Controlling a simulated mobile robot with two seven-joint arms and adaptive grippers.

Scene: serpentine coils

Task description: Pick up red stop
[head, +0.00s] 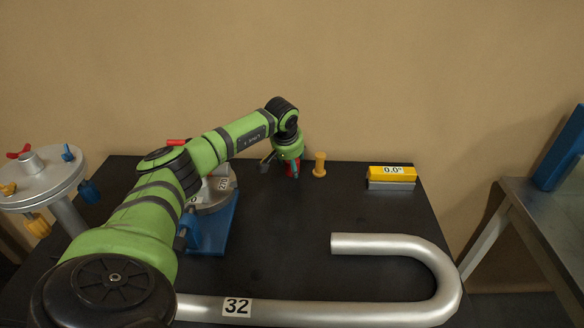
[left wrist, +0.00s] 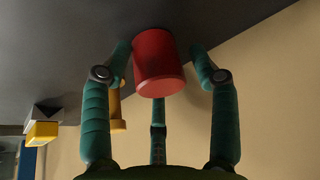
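The red stop (left wrist: 157,62) is a short red cylinder standing on the dark table top in the left wrist view. In the head view only a little red (head: 293,171) shows between my fingers at the back of the table. My left gripper (head: 283,168) reaches down over it. In the left wrist view its teal fingers (left wrist: 162,50) are spread around the stop. The left fingertip is very close to the stop, and a gap shows at the right one. My right gripper is not in view.
A yellow peg (head: 319,165) stands just right of my left gripper. A yellow-and-grey angle gauge (head: 391,178) reading 0.0° lies farther right. A bent silver tube (head: 400,312) marked 32 spans the front. A blue-based bending device (head: 214,232) stands left, partly behind my arm.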

